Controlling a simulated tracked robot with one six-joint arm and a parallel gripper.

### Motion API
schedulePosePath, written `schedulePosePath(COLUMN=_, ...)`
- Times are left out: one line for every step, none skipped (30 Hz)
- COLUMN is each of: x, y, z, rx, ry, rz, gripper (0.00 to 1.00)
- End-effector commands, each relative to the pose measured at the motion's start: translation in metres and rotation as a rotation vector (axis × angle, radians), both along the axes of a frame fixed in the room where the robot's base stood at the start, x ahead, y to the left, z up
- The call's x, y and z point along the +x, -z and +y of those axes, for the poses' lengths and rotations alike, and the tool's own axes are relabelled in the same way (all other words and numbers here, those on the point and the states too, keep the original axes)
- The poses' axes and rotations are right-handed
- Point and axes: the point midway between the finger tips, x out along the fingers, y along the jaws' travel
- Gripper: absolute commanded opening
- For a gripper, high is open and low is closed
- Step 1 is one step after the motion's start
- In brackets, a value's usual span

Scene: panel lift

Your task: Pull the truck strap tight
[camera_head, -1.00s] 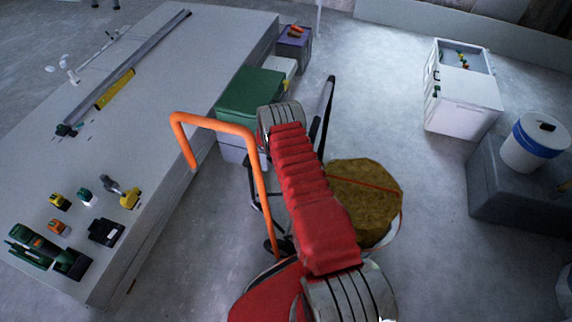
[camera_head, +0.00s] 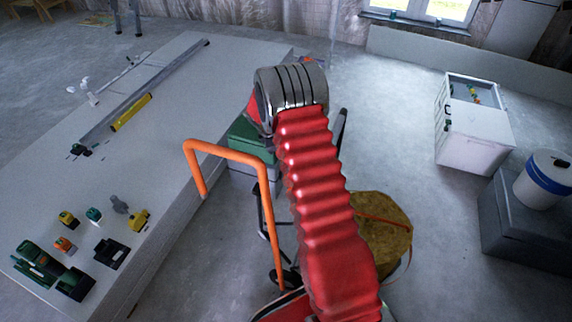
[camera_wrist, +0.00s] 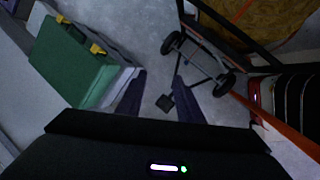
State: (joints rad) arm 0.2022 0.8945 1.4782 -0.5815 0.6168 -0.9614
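My arm hides the gripper in the head view.
A long bench (camera_head: 150,150) with tools and a yellow level (camera_head: 131,112) is at the left. A green case (camera_wrist: 72,62) stands by its edge. A white cabinet (camera_head: 474,135) and grey box (camera_head: 520,235) with a bucket (camera_head: 545,180) stand right. Floor between is clear.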

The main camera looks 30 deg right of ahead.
Motion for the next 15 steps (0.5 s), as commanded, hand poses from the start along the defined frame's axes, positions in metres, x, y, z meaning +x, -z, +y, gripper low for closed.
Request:
schedulePosePath(x=-0.002, y=-0.019, z=0.005, rx=0.007, ry=0.023, rz=-0.02, gripper=0.33)
schedulePosePath(x=-0.003, y=-0.029, z=0.007, rx=0.011, ry=0.039, rz=-0.03, gripper=0.33)
schedulePosePath(x=-0.006, y=-0.041, z=0.011, rx=0.018, ry=0.058, rz=-0.043, gripper=0.33)
schedulePosePath(x=-0.008, y=-0.05, z=0.014, rx=0.023, ry=0.076, rz=-0.053, gripper=0.33)
schedulePosePath(x=-0.01, y=-0.059, z=0.016, rx=0.029, ry=0.09, rz=-0.062, gripper=0.33)
schedulePosePath(x=-0.013, y=-0.071, z=0.02, rx=0.036, ry=0.11, rz=-0.075, gripper=0.33)
schedulePosePath(x=-0.015, y=-0.08, z=0.023, rx=0.041, ry=0.125, rz=-0.086, gripper=0.33)
schedulePosePath(x=-0.018, y=-0.088, z=0.026, rx=0.048, ry=0.139, rz=-0.094, gripper=0.33)
schedulePosePath(x=-0.021, y=-0.1, z=0.03, rx=0.054, ry=0.16, rz=-0.108, gripper=0.33)
schedulePosePath(x=-0.025, y=-0.108, z=0.033, rx=0.06, ry=0.174, rz=-0.117, gripper=0.33)
schedulePosePath(x=-0.028, y=-0.116, z=0.036, rx=0.067, ry=0.191, rz=-0.127, gripper=0.33)
schedulePosePath(x=-0.032, y=-0.127, z=0.04, rx=0.075, ry=0.21, rz=-0.139, gripper=0.33)
schedulePosePath(x=-0.036, y=-0.135, z=0.043, rx=0.081, ry=0.225, rz=-0.148, gripper=0.33)
schedulePosePath(x=-0.039, y=-0.143, z=0.046, rx=0.088, ry=0.24, rz=-0.157, gripper=0.33)
schedulePosePath(x=-0.044, y=-0.153, z=0.05, rx=0.097, ry=0.259, rz=-0.169, gripper=0.33)
